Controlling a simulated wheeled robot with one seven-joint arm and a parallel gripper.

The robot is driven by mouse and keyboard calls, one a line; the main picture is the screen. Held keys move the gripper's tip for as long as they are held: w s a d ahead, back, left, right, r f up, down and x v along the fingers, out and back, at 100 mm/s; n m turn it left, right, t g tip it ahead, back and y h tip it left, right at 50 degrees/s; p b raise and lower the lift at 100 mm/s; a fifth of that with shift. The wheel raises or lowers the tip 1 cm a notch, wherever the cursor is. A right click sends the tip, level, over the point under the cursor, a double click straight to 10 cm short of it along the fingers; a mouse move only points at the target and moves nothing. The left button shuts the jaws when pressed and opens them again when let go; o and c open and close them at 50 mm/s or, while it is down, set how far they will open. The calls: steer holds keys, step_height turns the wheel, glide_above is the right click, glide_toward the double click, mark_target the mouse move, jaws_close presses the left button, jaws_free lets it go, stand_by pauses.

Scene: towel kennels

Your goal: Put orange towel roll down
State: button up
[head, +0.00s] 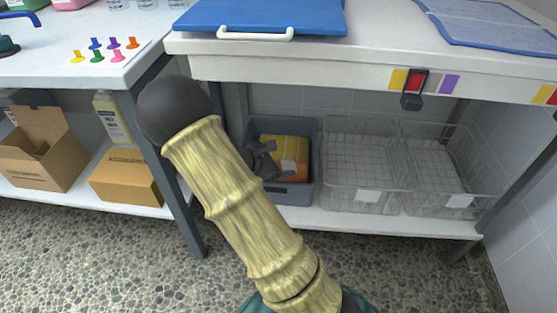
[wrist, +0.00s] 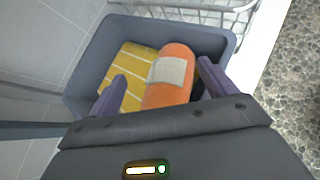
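The orange towel roll (head: 291,171) with a pale band lies in a grey bin (head: 298,194) on the lower shelf. In the wrist view, the orange roll (wrist: 176,92) lies beside a yellow towel with white stripes (wrist: 128,66), inside the grey bin (wrist: 205,36). My gripper (wrist: 163,74) is open, with its two purple fingers spread either side of the roll. A gap shows between the left finger and the roll. In the head view, my gripper (head: 268,160) reaches into the bin and hides its left part.
Two wire baskets (head: 360,165) (head: 435,170) stand right of the bin. The white counter (head: 380,55) overhangs the shelf. A table leg (head: 178,170) stands to the left, by cardboard boxes (head: 125,180) (head: 40,150). Pebbled floor lies in front.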

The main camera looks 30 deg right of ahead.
steer(key=shift+o, duration=0.2)
steer(key=shift+d, duration=0.25)
steer(key=shift+a+r, duration=0.2)
steer(key=shift+r, duration=0.05)
steer(key=p+v, duration=0.5)
steer(key=v, duration=0.3)
steer(key=shift+d+r, duration=0.2)
steer(key=shift+r, duration=0.05)
